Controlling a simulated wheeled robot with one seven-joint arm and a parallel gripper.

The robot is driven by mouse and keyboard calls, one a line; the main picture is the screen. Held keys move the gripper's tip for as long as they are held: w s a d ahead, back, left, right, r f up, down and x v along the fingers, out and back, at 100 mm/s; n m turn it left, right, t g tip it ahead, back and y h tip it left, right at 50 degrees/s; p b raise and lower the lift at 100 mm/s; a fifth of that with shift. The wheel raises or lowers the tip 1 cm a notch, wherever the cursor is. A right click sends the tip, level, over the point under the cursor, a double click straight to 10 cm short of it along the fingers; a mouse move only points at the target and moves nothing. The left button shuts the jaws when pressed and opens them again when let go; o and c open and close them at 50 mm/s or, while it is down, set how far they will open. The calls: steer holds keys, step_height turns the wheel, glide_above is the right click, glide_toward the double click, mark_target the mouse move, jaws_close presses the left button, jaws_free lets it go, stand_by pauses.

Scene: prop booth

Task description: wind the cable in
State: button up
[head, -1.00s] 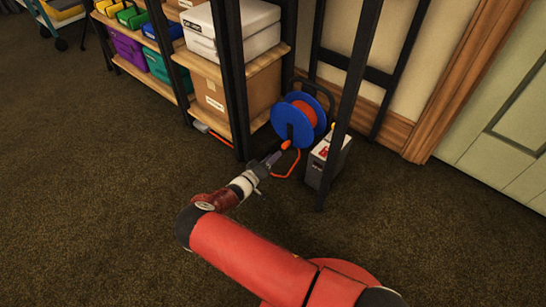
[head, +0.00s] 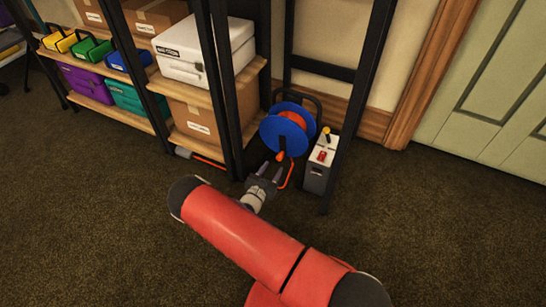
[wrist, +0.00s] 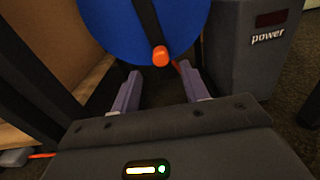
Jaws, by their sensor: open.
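The cable reel (head: 284,130), a blue drum with an orange cable core in a black frame, stands on the floor between the shelf and a grey box. In the wrist view its blue disc (wrist: 120,25) fills the top. An orange crank knob (wrist: 160,56) sits low on the disc, on a dark crank arm. The orange cable (head: 208,161) runs on the floor to a grey end piece (head: 183,152) under the shelf. My gripper (head: 268,174) is open and empty; in the wrist view its fingers (wrist: 160,90) are either side of and below the knob, apart from it.
A grey box marked "power" (wrist: 250,60) with a red switch and yellow knob stands close on the right. A black shelf post (head: 219,90) is close on the left, another post (head: 355,115) on the right. The carpet in front (head: 430,230) is clear.

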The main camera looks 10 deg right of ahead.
mark_target(278, 160)
steer(key=x, duration=0.7)
steer(key=shift+d+b, duration=0.15)
steer(key=shift+b, duration=0.25)
steer(key=shift+c, duration=0.5)
jaws_close()
